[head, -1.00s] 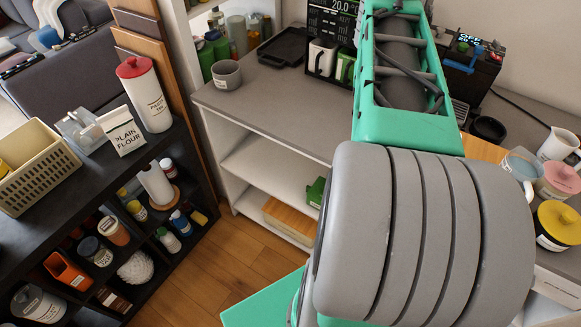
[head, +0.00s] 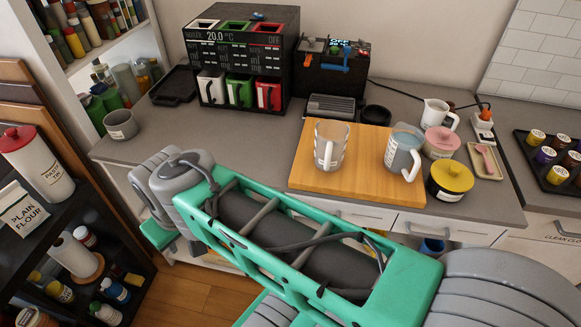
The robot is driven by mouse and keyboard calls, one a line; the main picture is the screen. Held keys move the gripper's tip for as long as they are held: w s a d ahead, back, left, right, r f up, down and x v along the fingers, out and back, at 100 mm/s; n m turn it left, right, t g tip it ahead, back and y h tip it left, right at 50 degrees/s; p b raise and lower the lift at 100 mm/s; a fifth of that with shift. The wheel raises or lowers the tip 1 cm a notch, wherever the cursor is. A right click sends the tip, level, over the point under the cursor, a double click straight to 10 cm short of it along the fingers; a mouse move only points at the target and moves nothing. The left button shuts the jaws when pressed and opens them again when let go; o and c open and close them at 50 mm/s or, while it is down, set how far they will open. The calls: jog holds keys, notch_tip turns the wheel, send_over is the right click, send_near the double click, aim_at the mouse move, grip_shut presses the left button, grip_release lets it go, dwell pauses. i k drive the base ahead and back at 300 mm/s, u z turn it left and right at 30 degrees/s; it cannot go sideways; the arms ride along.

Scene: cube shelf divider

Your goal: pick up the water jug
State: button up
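A grey jug with a handle and bluish, water-like contents (head: 402,158) stands upright on a wooden board (head: 306,173) on the counter. It looks like the water jug, but I cannot read its label. A clear jug with a white handle (head: 331,160) stands to its left on the same board and looks empty. My green and grey arm crosses the lower part of the view, in front of the counter. My gripper is not in view, so I cannot tell whether it is open or shut.
Right of the board are a yellow-lidded pot (head: 450,181), a pink-lidded pot (head: 440,142) and a white pitcher (head: 439,114). A black dispenser (head: 240,58) and a battery-like device (head: 332,70) stand behind. A grey cup (head: 120,124) sits far left. Counter left of the board is clear.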

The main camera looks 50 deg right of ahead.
aim_at(405, 140)
jog(key=k, duration=0.85)
jog(key=u, duration=0.9)
jog(key=i, duration=0.75)
jog(key=z, duration=2.45)
jog(key=i, duration=0.45)
jog(key=z, duration=0.55)
